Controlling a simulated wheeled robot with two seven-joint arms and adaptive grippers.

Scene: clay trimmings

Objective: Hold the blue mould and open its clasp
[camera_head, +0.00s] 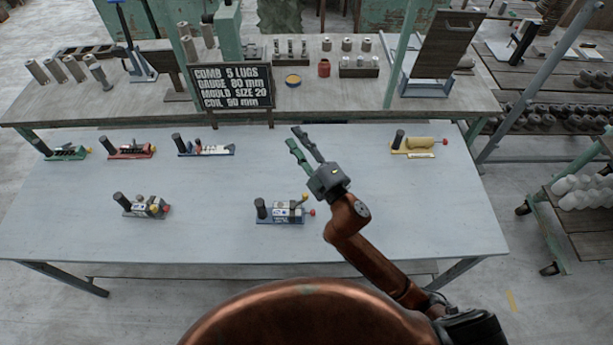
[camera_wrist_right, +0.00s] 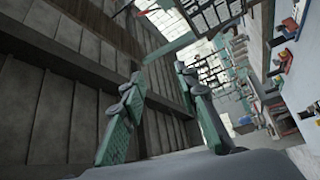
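Two moulds with blue bases stand on the pale table. The back blue mould (camera_head: 208,151) has a dark upright cylinder at its left end and a pale top with red parts. The front blue mould (camera_head: 282,217) has a dark cylinder at its left, a grey body, and small yellow and red knobs at its right. The frames do not show which is meant, and the clasps are too small to make out. My right gripper (camera_head: 297,136) is open and empty, raised right of the back mould; its parted fingers (camera_wrist_right: 158,85) show in the wrist view. My left gripper is out of view.
Other moulds on the table are green (camera_head: 66,154), red (camera_head: 131,152), grey (camera_head: 142,208) and yellow (camera_head: 412,148). A black sign (camera_head: 232,87) reading "COMB 5 LUGS" stands at the back bench (camera_head: 330,112). The right front of the table is clear.

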